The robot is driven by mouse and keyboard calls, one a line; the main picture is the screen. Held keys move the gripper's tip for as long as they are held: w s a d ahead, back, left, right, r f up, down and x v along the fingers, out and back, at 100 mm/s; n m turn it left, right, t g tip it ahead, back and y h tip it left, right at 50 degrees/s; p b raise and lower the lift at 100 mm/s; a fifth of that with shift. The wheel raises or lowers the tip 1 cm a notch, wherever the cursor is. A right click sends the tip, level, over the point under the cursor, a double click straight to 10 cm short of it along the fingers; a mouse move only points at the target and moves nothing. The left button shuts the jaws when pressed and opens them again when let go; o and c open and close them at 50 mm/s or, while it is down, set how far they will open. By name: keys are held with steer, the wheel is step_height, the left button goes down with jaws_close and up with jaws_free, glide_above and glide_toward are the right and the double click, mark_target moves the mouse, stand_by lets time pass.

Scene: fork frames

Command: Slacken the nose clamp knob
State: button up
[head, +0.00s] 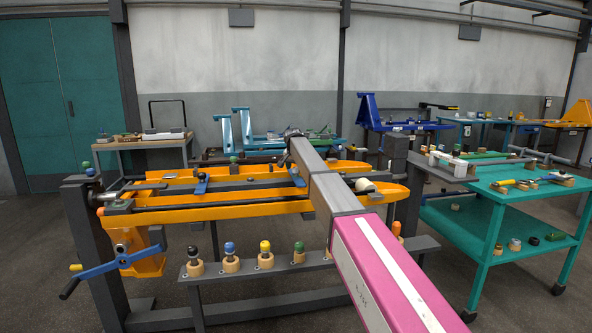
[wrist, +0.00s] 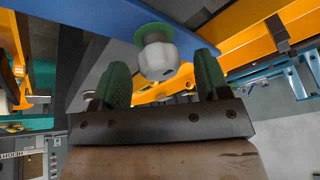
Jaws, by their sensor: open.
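In the wrist view a pale grey, rounded knob (wrist: 157,60) with a green collar (wrist: 152,33) sits against a blue bar (wrist: 85,17). It looks like the clamp knob, but I cannot tell for sure that it is the nose one. My gripper (wrist: 162,66) is open, its two green fingers either side of the knob in the picture. I see no contact, and the depth between fingertips and knob is hard to judge. In the head view the orange fork frame (head: 230,211) lies on a dark stand; my arm hides the gripper and the knob there.
A front rail holds wooden-based pieces with black, blue (head: 230,249), yellow (head: 265,248) and green tops. A blue crank (head: 100,267) juts out at left. A teal cart (head: 490,195) with small parts stands at right.

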steer(key=shift+w+f, duration=0.2)
steer(key=shift+f, duration=0.2)
steer(key=c, duration=0.9)
steer(key=shift+c, duration=0.2)
steer(key=shift+n, duration=0.4)
